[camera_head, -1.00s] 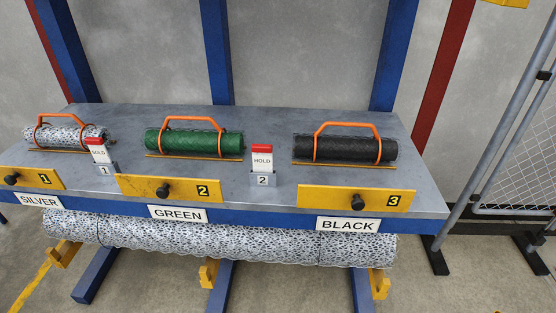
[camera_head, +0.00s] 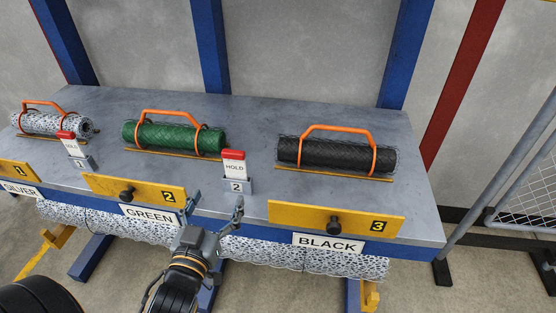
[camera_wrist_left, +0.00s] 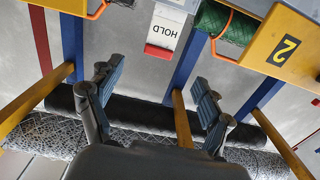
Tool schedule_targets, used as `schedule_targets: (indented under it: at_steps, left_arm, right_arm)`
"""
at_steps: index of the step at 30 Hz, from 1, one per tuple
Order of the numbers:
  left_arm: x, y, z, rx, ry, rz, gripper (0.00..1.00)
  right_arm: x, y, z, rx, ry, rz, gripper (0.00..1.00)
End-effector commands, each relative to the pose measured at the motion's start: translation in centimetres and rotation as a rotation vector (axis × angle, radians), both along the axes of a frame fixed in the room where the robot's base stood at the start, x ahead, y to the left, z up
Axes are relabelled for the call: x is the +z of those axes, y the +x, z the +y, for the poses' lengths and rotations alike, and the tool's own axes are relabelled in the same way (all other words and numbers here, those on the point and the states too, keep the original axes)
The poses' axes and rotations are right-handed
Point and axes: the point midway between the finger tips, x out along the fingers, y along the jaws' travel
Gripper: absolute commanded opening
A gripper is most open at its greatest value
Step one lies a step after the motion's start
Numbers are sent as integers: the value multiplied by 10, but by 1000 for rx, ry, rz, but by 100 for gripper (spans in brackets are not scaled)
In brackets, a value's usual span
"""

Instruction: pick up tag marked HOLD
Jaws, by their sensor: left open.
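The tag marked HOLD (camera_head: 234,167) is a white card with a red top. It stands upright in a small grey holder (camera_head: 238,187) marked 2, on the grey table between the green roll and the black roll. In the left wrist view the tag (camera_wrist_left: 164,32) shows upside down at the top centre, beyond the fingertips. My left gripper (camera_head: 217,207) is open and empty, at the table's front edge, in front of and a little below the tag. Its spread fingers also show in the left wrist view (camera_wrist_left: 158,76). My right gripper is not in view.
A green roll (camera_head: 172,136) and a black roll (camera_head: 335,154) with orange handles flank the tag. Yellow plates marked 2 (camera_head: 130,189) and 3 (camera_head: 335,218) line the front edge. Another red-topped tag (camera_head: 70,145) stands left. Bare table surrounds the HOLD holder.

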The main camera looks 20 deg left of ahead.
Motion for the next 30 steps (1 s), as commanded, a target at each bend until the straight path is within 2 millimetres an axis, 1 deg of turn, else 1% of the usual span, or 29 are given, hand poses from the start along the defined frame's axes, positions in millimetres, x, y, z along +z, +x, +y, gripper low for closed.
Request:
schedule_targets:
  at_steps: [1,4,8,12,15,23,30]
  left_arm:
    - [8,-1,2,5,3,-13,79]
    - [14,7,4,6,5,-22,79]
    - [15,30,10,6,7,-24,79]
    - [14,58,16,6,6,-22,79]
    - [13,72,20,5,5,-21,79]
    - [11,90,25,6,5,-20,79]
    - [8,124,33,5,6,-19,79]
  right_arm:
    - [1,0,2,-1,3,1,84]
    - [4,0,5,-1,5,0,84]
    - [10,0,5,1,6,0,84]
    - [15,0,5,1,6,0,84]
    - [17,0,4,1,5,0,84]
    - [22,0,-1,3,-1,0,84]
    - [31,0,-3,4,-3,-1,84]
